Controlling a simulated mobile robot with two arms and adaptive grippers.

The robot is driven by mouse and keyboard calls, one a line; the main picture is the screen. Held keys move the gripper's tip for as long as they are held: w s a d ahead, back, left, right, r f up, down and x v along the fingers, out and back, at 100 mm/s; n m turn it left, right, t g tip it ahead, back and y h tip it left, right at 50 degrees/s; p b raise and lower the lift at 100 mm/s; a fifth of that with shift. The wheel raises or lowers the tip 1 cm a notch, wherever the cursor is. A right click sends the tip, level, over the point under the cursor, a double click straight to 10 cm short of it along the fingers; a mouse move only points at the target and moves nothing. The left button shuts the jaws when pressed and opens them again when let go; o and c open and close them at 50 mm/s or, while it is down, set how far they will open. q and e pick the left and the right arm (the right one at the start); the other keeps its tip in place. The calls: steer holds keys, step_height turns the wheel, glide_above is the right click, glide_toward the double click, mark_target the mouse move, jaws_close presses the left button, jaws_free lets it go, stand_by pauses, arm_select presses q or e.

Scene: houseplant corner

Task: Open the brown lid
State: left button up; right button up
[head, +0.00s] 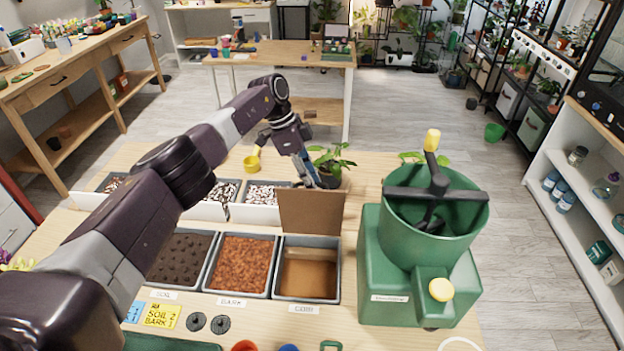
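The brown lid (311,212) stands roughly upright at the back edge of the right-hand bin (337,291), whose label seems to read "COIR". The bin's top is uncovered and its brown inside shows. My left gripper (313,178) reaches over from the left and points down at the lid's top edge. Its fingertips are close to or touching that edge, partly hidden behind it; I cannot tell whether they grip it. My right gripper is not in view.
Bins of dark soil (182,258) and bark (243,265) stand to the left. A green mixer (387,270) with a crank stands close on the right. A potted plant (330,163) is just behind the lid. Yellow scoop (252,162) lies farther back.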

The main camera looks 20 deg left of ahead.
arm_select(q)
steer(key=v, duration=1.2)
steer(key=shift+r, duration=0.1)
steer(key=shift+s, duration=0.1)
